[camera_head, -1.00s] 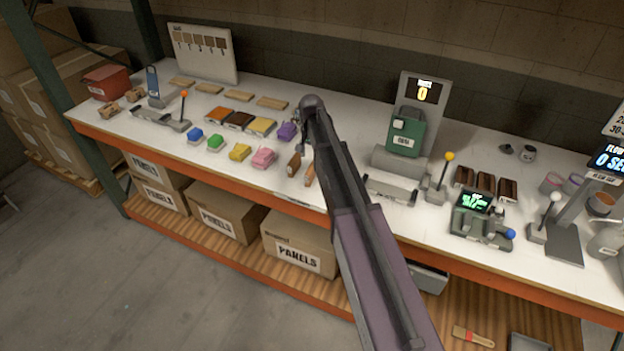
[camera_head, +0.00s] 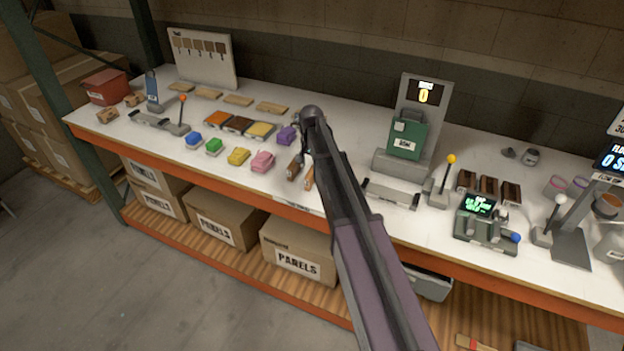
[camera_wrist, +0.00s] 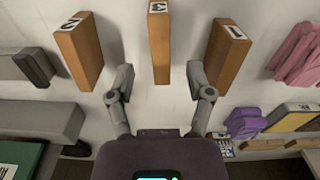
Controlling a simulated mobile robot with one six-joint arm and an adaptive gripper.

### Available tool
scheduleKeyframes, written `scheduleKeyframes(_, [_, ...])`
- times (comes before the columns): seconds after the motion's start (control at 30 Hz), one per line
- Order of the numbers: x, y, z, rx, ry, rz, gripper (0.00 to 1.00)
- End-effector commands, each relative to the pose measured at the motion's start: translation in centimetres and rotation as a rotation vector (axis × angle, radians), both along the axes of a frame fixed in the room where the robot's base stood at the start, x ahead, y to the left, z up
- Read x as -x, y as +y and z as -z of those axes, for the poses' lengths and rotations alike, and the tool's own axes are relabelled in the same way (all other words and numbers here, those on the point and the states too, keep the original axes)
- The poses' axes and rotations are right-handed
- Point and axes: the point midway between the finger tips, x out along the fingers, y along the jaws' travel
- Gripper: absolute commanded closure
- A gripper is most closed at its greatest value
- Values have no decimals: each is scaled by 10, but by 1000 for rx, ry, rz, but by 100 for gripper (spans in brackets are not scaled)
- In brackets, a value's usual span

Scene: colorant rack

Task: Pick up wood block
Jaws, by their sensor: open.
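Three upright-looking wood blocks stand in a row in the wrist view: block "2" (camera_wrist: 80,55) at left, block "3" (camera_wrist: 160,50) in the middle and block "1" (camera_wrist: 225,58) at right. My gripper (camera_wrist: 159,80) is open and empty, with one finger on each side of the near end of block "3" in the picture. I see no contact, and the height gap cannot be told. In the head view, two of the blocks (camera_head: 294,168) (camera_head: 309,178) show at the bench's front edge; my arm covers the area beside them, and my gripper is mostly hidden.
On the bench (camera_head: 225,178), pink (camera_head: 262,161), yellow (camera_head: 238,156) and purple (camera_head: 287,135) pieces lie left of the blocks. A grey tray-like device (camera_head: 390,194) and a green machine (camera_head: 406,138) stand to the right. A grey bar (camera_wrist: 40,118) lies left in the wrist view.

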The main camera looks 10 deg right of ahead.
Motion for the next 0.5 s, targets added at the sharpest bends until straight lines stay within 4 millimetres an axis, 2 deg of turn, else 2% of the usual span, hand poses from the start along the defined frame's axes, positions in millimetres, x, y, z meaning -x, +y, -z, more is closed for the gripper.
scheduleKeyframes(0.5, [2, 2, 38, 0, 0, 0, 33])
